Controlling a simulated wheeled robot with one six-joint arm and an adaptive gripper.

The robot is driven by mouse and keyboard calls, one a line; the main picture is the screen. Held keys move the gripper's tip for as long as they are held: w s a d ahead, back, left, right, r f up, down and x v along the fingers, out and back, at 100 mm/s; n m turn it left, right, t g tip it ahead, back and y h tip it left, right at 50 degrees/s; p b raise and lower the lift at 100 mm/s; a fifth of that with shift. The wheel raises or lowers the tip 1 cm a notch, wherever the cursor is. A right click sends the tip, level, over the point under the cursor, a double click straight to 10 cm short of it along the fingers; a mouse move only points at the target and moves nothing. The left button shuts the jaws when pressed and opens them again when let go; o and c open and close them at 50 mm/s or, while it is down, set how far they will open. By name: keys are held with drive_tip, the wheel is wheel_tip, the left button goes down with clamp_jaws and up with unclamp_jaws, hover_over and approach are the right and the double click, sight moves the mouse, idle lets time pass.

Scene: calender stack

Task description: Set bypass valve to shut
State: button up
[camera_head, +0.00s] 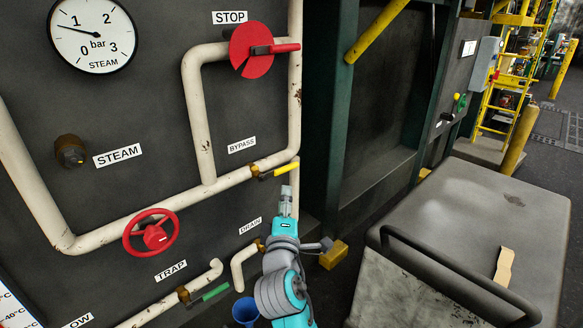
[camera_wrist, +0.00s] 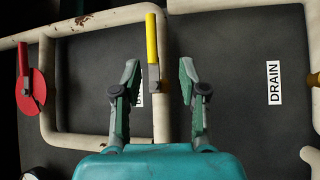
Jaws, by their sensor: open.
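The bypass valve (camera_head: 259,171) sits on the cream pipe below the BYPASS label (camera_head: 242,145). Its yellow lever (camera_head: 284,170) lies roughly in line with that pipe. In the wrist view the yellow lever (camera_wrist: 152,38) points up, running along the pipe, and lies between my finger lines, just ahead of the fingertips. My gripper (camera_head: 287,190) is close below the lever in the head view. In the wrist view my gripper (camera_wrist: 160,72) is open, with a finger on each side and nothing held. The BYPASS label is mostly hidden there by the left finger.
The red stop disc and handle (camera_head: 254,50) are above. A red handwheel (camera_head: 151,234), the green trap lever (camera_head: 215,292) and the DRAIN label (camera_head: 250,225) are lower on the panel. A grey cart (camera_head: 490,190) with a black rail stands on the right.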

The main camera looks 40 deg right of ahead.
sight(289, 165)
drive_tip(key=shift+h, duration=0.3)
drive_tip(key=x, duration=1.1)
drive_tip(key=shift+d+r, duration=0.4)
clamp_jaws()
